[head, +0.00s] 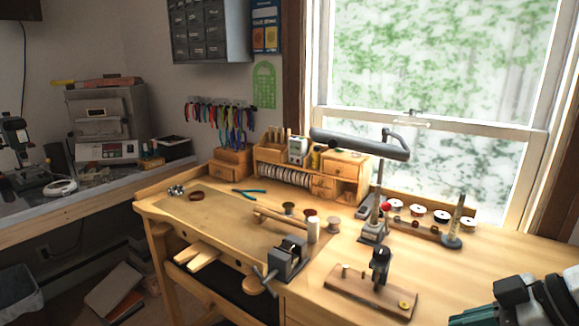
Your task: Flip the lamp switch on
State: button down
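A desk lamp stands on the wooden workbench in front of the window. Its long dark grey head (360,143) points left, on a thin upright post (379,190) with a grey base (372,234). A small red knob (386,206) shows beside the post; I cannot tell whether it is the switch. No glow shows at the lamp head. Dark, grey and teal parts of my arm show at the bottom right corner, well to the right of the lamp and apart from it. I cannot make out gripper fingertips or any held object there.
A small vise (289,258) sits at the bench's front edge. A wooden board with a black tool (372,285) lies before the lamp. A rack of white spools (420,214) and an upright rod on a round base (453,240) stand right of it. The bench's right part is mostly clear.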

jog(key=w+a+r+t+y, duration=0.1)
jog(key=w+a+r+t, duration=0.1)
jog(key=w+a+r, duration=0.3)
jog(key=w+a+r+t+y, duration=0.1)
jog(key=a+r+t+y, duration=0.1)
jog(key=a, duration=0.5)
jog(key=s+d+f+m+h, duration=0.1)
jog(key=s+f+m+h, duration=0.15)
jog(key=f, duration=0.55)
jog(key=s+d+f+m+g+h, duration=0.1)
jog(key=s+f+m, duration=0.2)
jog(key=f, duration=0.4)
jog(key=s+d+f+m+h, duration=0.1)
jog(key=s+f+m+h, duration=0.15)
jog(key=f, duration=0.55)
jog(key=s+d+f+m+g+h, duration=0.1)
jog(key=s+d+f+g, duration=0.1)
jog(key=s+f, duration=0.3)
jog(key=s+d+f+m+g+h, duration=0.1)
jog(key=s+d+f, duration=0.3)
jog(key=s, duration=0.7)
jog(key=s+d+f+m+g+h, duration=0.1)
jog(key=s+d+f+g+h, duration=0.1)
jog(key=s, duration=0.6)
notch_tip(320, 180, down, 4)
jog(key=shift+s+d+r+m+g+h, duration=0.2)
jog(key=shift+s+d+m+g+h, duration=0.15)
jog(key=shift+d+g, duration=0.6)
